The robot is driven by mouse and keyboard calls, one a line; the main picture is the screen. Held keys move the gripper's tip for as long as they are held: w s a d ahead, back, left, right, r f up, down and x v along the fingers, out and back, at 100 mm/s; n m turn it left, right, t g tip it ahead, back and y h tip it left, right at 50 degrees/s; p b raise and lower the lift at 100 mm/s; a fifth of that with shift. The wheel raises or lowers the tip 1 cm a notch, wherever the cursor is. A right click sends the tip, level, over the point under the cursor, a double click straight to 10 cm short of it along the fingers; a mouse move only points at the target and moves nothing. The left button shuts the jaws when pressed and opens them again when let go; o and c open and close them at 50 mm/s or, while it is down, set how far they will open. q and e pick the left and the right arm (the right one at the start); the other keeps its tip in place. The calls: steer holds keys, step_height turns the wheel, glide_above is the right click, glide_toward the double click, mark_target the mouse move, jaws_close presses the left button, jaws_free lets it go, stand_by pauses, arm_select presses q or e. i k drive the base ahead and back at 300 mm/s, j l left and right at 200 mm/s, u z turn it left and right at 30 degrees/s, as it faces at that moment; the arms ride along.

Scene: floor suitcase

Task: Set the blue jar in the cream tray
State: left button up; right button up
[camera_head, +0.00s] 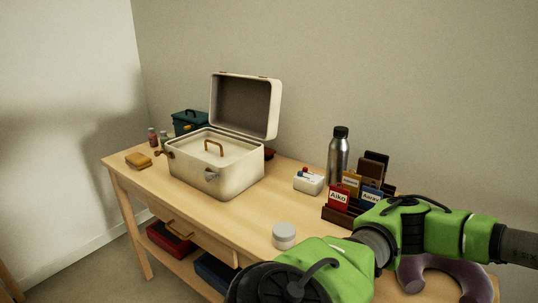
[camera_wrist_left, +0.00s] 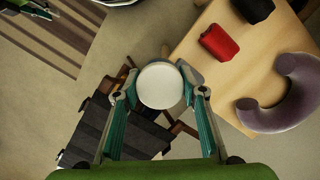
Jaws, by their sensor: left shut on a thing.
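My left gripper (camera_wrist_left: 160,88) is in the left wrist view, its two teal fingers shut on a round thing with a white lid (camera_wrist_left: 160,86). I take this for the blue jar; the lid hides nearly all of its body, with a little blue-grey showing behind. It is held beside the table edge, with floor beyond. The cream tray (camera_head: 190,141), with a brown handle, sits in the open cream case (camera_head: 215,181) on the table in the head view. Neither gripper shows in the head view. I cannot make out the right gripper.
A light-lidded grey jar (camera_head: 284,237) stands near the table's front edge. The case's lid (camera_head: 245,105) stands open behind it. A steel bottle (camera_head: 339,157), a card rack (camera_head: 345,216) and a purple neck pillow (camera_head: 446,276) are on the right. My green arm covers the front right.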

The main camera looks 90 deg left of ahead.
mark_target(221, 165)
steer(key=k+u, duration=0.1)
steer(key=u, duration=0.25)
steer(key=k+l+u, duration=0.1)
steer(key=u, duration=0.25)
steer(key=k+u, duration=0.15)
steer(key=u, duration=0.2)
